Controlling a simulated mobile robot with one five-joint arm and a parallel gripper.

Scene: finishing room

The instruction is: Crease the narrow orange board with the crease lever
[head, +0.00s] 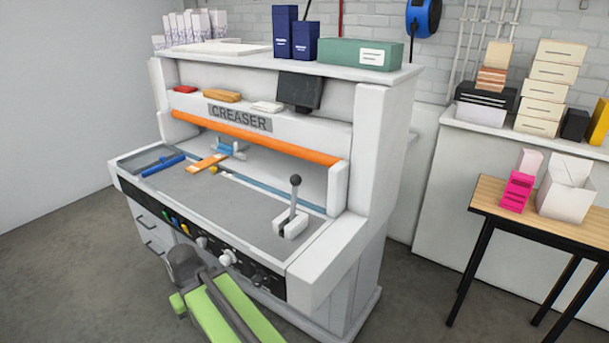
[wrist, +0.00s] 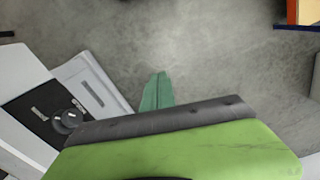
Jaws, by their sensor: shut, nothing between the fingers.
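The narrow orange board (head: 207,162) lies flat on the grey bed of the creaser (head: 225,192), left of its middle. Its far end reaches a small blue and grey fitting (head: 230,149). The crease lever (head: 293,208) stands upright at the right of the bed, with a dark round knob on a white base. My gripper (wrist: 157,90) shows in the wrist view as green fingers closed together, empty, over bare floor beside the machine. In the head view I cannot make out the fingers; my green arm is low, in front of the machine.
A long orange bar (head: 255,139) spans the creaser above the bed. A blue-handled tool (head: 163,165) lies at the bed's left. Knobs (head: 228,257) stick out from the front panel near my arm. A wooden table (head: 540,212) with boxes stands right. Floor between is clear.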

